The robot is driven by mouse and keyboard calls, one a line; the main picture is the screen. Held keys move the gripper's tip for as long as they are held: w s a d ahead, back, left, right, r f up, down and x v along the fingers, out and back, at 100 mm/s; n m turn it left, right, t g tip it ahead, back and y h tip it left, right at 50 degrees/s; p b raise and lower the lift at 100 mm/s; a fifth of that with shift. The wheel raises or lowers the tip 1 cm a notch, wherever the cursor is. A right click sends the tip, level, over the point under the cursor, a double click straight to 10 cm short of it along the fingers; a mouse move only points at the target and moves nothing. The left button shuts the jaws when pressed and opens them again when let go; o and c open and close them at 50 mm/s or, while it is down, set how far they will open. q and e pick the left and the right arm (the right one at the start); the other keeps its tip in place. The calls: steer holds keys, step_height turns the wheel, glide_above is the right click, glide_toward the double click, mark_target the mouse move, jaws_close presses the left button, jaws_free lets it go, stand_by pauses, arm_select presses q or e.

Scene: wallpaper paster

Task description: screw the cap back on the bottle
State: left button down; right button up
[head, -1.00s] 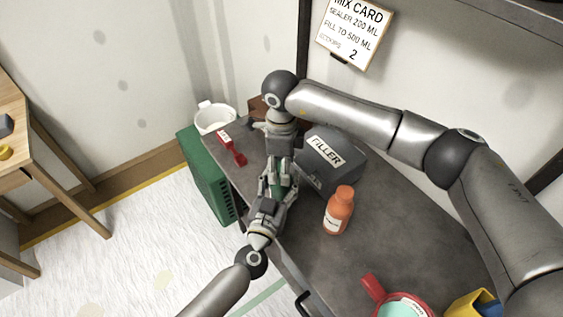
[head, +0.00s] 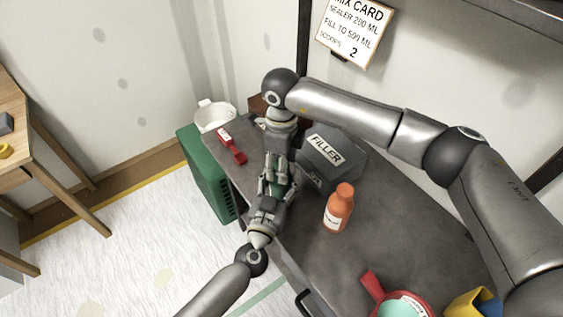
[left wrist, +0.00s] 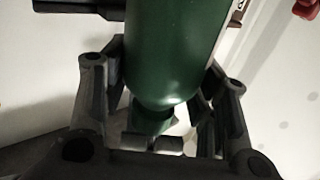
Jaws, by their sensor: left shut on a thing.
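A green bottle (left wrist: 172,50) fills the middle of the left wrist view, between the fingers of my left gripper (left wrist: 160,105). In the head view only a little of the green bottle (head: 277,190) shows between the fingers of my left gripper (head: 276,178), at the left edge of the grey worktop. My left gripper is shut on it. My right gripper (head: 278,150) is right at the bottle's upper end, in line with my left gripper. Its fingertips are largely hidden, so its opening is unclear. The cap and the bottle's mouth cannot be made out.
The grey worktop (head: 385,225) holds a grey FILLER box (head: 325,165) close to my grippers. An orange bottle (head: 339,210), a red cup (head: 372,285) and a yellow container (head: 470,303) stand right. A red scoop-like tool (head: 236,152) and white pot (head: 214,115) are left.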

stand_by(0.3)
step_height(320, 180, up, 12)
stand_by(0.4)
arm_select(q)
steer(key=shift+c, duration=2.4)
jaws_free()
steer(key=v, duration=1.2)
steer(key=shift+a, duration=0.1)
